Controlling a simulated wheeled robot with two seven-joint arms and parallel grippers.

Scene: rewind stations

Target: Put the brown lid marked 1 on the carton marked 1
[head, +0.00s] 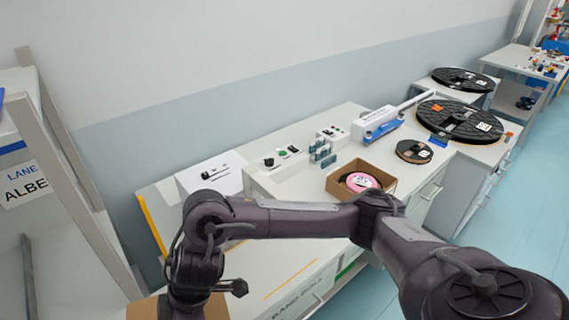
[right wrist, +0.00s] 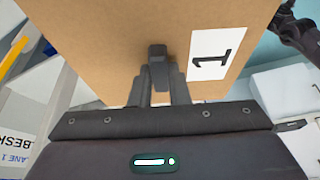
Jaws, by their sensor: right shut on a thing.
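A flat brown board with a white label reading 1, which I take as the brown lid (right wrist: 112,35), fills much of the right wrist view. My right gripper (right wrist: 158,82) is shut on it, at a small dark part between the fingers. In the head view brown edges of the lid (head: 143,309) show at the bottom left, below my right wrist; its fingers are hidden there. An open brown carton (head: 337,191) stands on the bench beyond my right forearm, with a pink and black reel inside. No number is readable on it. My left gripper is not seen.
A white box (head: 212,175) and small control boxes stand left. A shelf post (head: 75,165) rises at far left.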

